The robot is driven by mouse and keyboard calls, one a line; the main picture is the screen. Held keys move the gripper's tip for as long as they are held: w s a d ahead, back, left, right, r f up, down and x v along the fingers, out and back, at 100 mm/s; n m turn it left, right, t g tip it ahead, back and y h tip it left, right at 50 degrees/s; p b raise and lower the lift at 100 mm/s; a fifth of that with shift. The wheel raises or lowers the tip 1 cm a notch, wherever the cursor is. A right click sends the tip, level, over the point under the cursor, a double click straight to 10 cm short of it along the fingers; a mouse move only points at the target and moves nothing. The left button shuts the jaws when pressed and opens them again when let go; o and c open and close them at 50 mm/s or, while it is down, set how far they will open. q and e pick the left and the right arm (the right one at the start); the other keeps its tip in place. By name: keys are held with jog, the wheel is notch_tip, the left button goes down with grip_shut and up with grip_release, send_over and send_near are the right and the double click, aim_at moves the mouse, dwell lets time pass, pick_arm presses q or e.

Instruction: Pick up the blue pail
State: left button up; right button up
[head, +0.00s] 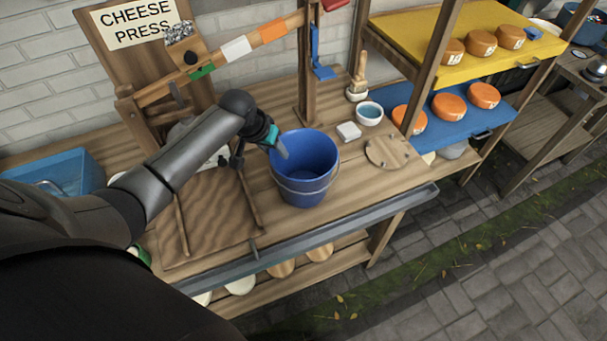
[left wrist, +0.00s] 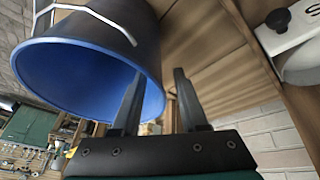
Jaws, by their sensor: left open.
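The blue pail (head: 306,190) stands upright on the wooden bench in the head view, with its wire handle hanging down the front. My left gripper (head: 276,150) is at the pail's left rim, with one fingertip over the opening. In the left wrist view the pail (left wrist: 60,75) fills the upper left. There my left gripper (left wrist: 158,75) is open, one finger in front of the pail's mouth and the other to the right of the rim. The rim's edge lies between them in the picture. I cannot tell whether either finger touches it. My right gripper is out of view.
A wooden post (head: 306,80) rises behind the pail. A white block (head: 348,131), a small bowl (head: 369,113) and a round wooden board (head: 390,152) lie to its right. The cheese press (head: 140,60) stands behind left. The bench's front edge (head: 330,222) is close before the pail.

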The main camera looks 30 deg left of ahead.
pick_arm(q)
jog(key=shift+x, duration=0.9)
jog(key=shift+s, duration=0.1)
grip_shut()
jog(key=shift+a, duration=0.1)
dwell(0.6)
